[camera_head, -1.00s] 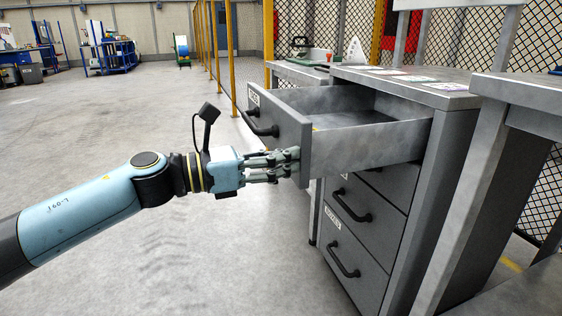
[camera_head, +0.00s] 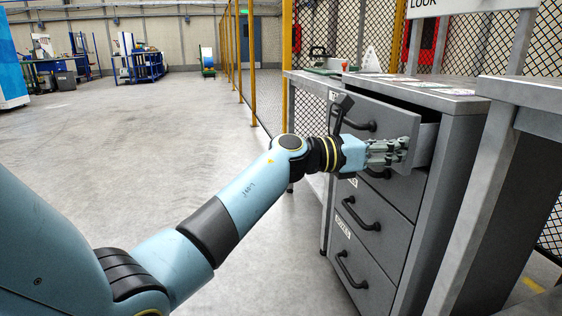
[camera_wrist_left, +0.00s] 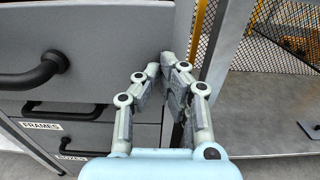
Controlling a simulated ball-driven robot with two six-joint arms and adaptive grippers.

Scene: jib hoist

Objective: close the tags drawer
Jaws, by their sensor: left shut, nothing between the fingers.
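The top drawer (camera_head: 388,118) of the grey cabinet stands partly open, with a short length of its side wall (camera_head: 428,140) showing. Its label is mostly hidden by my left wrist, so I cannot read it. My left gripper (camera_head: 403,150) is shut and empty, at the right end of the drawer front; it seems to touch the front there. In the left wrist view the drawer front (camera_wrist_left: 110,35) fills the upper left, and the closed fingertips (camera_wrist_left: 168,66) lie at its right edge. The drawer's handle (camera_head: 358,120) is left of the gripper. My right gripper is not in view.
A grey bench (camera_head: 530,95) stands close on the right. Mesh fencing is behind. The floor (camera_head: 130,150) on the left is clear.

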